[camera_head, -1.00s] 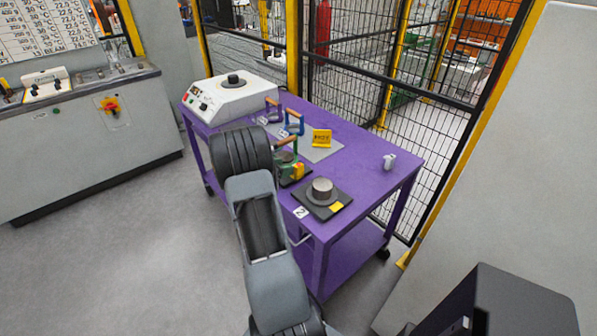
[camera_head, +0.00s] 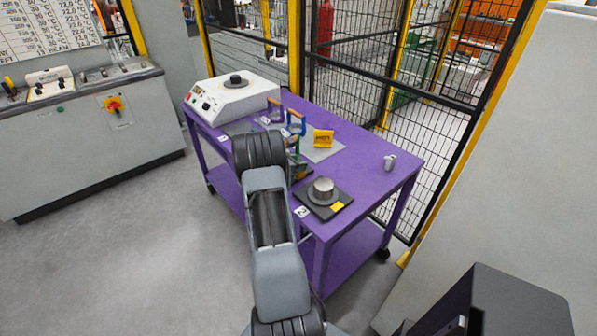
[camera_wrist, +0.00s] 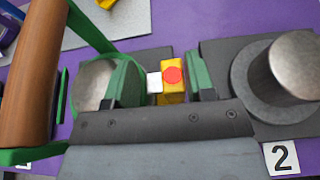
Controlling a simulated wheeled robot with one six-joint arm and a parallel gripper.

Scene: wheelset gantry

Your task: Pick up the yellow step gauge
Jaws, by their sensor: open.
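The yellow step gauge, a small yellow block with a red round spot and a pale silver end, shows in the wrist view (camera_wrist: 174,88). My gripper (camera_wrist: 163,79) is open, with one green-padded finger on each side of the yellow block. Gaps show between the block and the fingers, most clearly on the right; I cannot tell how far above it they are. In the head view my arm hides the gripper and most of the block.
A green-framed gauge with a brown handle (camera_wrist: 32,70) is close on the left. A metal cylinder on a dark plate (camera_head: 323,190) is close on the right.

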